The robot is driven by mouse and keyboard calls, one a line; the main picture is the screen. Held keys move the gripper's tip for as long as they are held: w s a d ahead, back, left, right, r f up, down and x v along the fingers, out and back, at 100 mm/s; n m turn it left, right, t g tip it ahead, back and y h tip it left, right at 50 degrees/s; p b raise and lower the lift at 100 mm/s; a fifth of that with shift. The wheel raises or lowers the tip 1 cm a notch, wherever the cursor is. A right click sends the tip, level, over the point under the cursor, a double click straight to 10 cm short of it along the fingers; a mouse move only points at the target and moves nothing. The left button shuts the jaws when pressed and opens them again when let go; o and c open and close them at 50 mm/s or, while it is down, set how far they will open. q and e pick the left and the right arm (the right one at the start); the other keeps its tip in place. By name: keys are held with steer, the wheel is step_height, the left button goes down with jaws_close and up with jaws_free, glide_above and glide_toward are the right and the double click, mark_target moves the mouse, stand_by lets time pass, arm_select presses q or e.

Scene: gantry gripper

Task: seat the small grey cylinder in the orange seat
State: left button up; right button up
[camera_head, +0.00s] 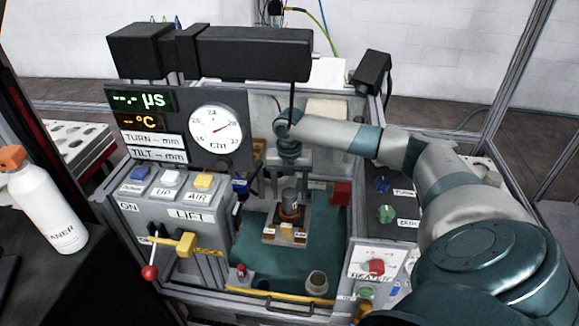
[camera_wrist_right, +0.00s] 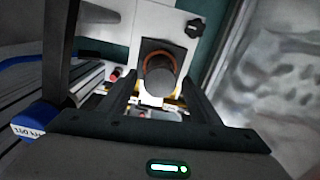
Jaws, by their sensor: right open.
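The small grey cylinder (camera_head: 290,196) stands upright at the orange seat (camera_head: 290,213) on a small pale plate in the bay. In the right wrist view the cylinder (camera_wrist_right: 160,80) shows end-on, with the orange rim of the seat (camera_wrist_right: 152,55) behind it. I cannot tell how deep it sits. My right gripper (camera_head: 289,187) points down over it, open, with one finger on each side. In the right wrist view the open fingers (camera_wrist_right: 160,92) flank the cylinder, with gaps visible beside it. My left gripper is not in view.
A pale open cup (camera_head: 317,283) stands near the yellow front bar (camera_head: 285,295). A red block (camera_head: 341,193) is right of the plate. The lift panel (camera_head: 180,215) stands left, the heater box (camera_head: 372,266) right.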

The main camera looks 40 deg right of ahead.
step_height(320, 180, up, 9)
steer(key=b, duration=0.2)
steer(key=shift+b, duration=0.3)
steer(key=shift+r, duration=0.1)
stand_by(0.5)
